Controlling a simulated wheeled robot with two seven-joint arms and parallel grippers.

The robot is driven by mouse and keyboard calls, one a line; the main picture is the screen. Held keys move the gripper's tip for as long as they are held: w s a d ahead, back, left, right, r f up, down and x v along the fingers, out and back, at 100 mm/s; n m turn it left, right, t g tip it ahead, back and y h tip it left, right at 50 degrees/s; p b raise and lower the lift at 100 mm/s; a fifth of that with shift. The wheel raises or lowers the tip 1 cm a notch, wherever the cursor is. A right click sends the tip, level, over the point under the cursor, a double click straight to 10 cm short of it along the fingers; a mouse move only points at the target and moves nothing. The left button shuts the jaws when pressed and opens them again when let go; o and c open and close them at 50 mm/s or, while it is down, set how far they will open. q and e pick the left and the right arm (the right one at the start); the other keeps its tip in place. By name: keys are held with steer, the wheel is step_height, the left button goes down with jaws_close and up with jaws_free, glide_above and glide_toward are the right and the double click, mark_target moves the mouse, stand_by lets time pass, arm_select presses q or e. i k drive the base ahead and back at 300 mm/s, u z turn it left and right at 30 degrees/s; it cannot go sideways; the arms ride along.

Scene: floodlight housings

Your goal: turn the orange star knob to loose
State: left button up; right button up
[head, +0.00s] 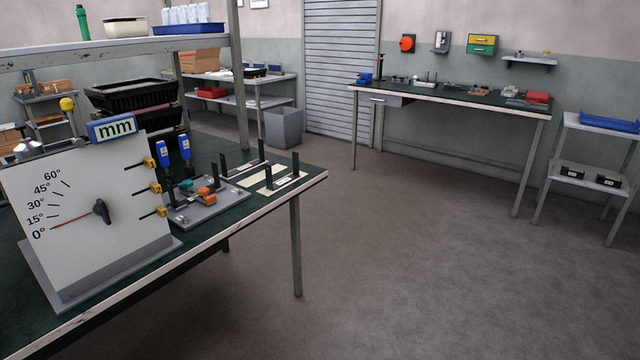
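The orange star knob cannot be picked out with certainty at this distance. A small orange piece (205,192) sits on a grey fixture plate (190,217) on the green-topped bench at left; its shape and setting are too small to tell. A teal piece (184,185) is beside it. Left of the plate stands a white angle board (120,185) with marks from 0° to 60°. Its black knob (101,211) carries a red pointer (70,221) at the 0° mark. Neither of my grippers is in view.
Orange-yellow fittings (155,188) stick out from the board's right edge. Two blue-topped parts (184,148) and several black uprights (262,150) stand nearby. A blue "mm" sign (111,128) tops the board. The floor (400,260) right of the bench is clear.

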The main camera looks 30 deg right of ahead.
mark_target(203, 191)
steer(key=z, duration=1.6)
steer(key=i, duration=2.4)
steer(key=u, duration=1.25)
steer(key=i, duration=1)
steer(key=u, duration=1)
